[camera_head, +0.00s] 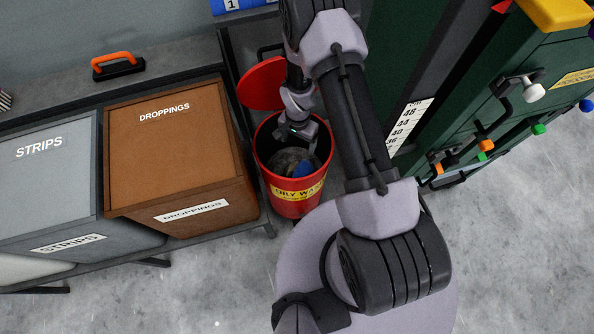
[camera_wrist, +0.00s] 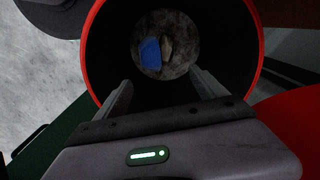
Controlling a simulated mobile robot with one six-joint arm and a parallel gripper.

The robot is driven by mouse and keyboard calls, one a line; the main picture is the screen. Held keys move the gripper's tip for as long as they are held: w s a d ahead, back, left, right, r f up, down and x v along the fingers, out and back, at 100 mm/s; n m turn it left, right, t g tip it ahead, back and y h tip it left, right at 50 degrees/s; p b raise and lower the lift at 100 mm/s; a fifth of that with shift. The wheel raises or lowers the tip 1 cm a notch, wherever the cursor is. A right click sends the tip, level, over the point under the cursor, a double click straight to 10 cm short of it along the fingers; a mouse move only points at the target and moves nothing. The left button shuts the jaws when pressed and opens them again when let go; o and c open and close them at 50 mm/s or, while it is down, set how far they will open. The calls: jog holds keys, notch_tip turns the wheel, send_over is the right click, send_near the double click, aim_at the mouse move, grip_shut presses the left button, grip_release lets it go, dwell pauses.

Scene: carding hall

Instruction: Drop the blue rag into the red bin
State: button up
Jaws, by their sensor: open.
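The red bin (camera_head: 295,205) stands on the floor with its red lid (camera_head: 263,85) tipped open; a yellow label reads "OILY WA...", partly cut from view. In the wrist view the bin's red rim (camera_wrist: 258,50) surrounds the opening. The blue rag (camera_wrist: 149,53) lies down inside the bin, next to a brownish piece, on a grey mottled surface; it also shows in the head view (camera_head: 302,170). My gripper (camera_wrist: 160,90) is open and empty above the bin's mouth, with its fingers spread apart and pointing down into it. The rag is apart from the fingers.
A brown box marked DROPPINGS (camera_head: 175,150) and a grey box marked STRIPS (camera_head: 45,175) stand left of the bin. A green machine (camera_head: 470,110) with coloured knobs stands to the right. Grey floor (camera_head: 180,290) is free in front.

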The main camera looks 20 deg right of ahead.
notch_tip(320, 180, up, 17)
jog(key=p, duration=0.6)
jog(key=shift+r, duration=0.2)
